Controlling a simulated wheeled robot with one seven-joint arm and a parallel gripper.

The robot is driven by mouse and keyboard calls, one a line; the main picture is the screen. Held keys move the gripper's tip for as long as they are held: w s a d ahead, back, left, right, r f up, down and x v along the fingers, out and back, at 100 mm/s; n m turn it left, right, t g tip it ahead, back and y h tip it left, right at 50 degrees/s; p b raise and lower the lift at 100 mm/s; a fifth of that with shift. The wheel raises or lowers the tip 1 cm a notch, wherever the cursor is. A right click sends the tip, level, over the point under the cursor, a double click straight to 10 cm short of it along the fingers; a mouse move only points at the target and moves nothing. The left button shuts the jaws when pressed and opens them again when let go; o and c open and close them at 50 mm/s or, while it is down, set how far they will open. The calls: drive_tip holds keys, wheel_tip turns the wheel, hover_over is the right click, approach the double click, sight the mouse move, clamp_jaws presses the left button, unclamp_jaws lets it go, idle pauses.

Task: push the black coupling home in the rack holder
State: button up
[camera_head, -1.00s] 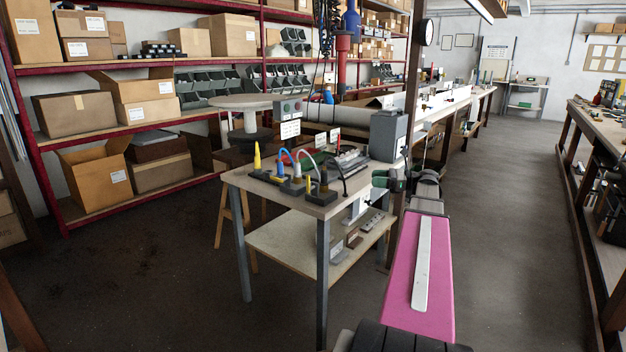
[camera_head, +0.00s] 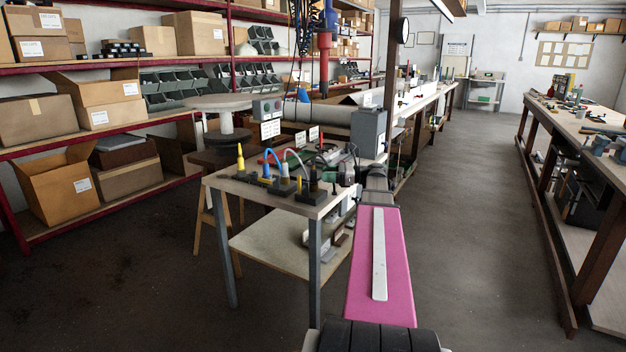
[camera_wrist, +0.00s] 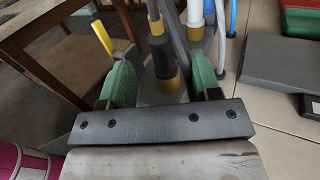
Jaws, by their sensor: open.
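The black coupling (camera_head: 313,179) stands upright at the right end of a row of holders on the small table. Its dark block-shaped rack holder (camera_head: 311,196) is under it. In the wrist view a black coupling (camera_wrist: 163,52) with a brass-yellow ring shows beyond the fingers, in the gap between them. How deep it sits cannot be told. My gripper (camera_head: 342,174) is at the table's right edge, just right of the black coupling. In the wrist view my gripper (camera_wrist: 160,82) has its green fingers wide apart, with nothing held.
A yellow cone (camera_head: 240,156), a blue-cabled coupling (camera_head: 266,169) and a white-cabled one (camera_head: 285,171) stand left of it. A grey box (camera_head: 368,132) stands behind my gripper. Cables arch over the holders. The floor aisle (camera_head: 470,200) at right is clear.

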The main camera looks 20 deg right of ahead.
sight(314, 169)
drive_tip(key=shift+r+x, duration=0.2)
drive_tip(key=shift+x, duration=1.15)
drive_tip(key=shift+r+x, duration=0.25)
drive_tip(key=shift+x, duration=1.1)
drive_tip(key=shift+d, duration=0.1)
drive_tip(key=c, duration=1)
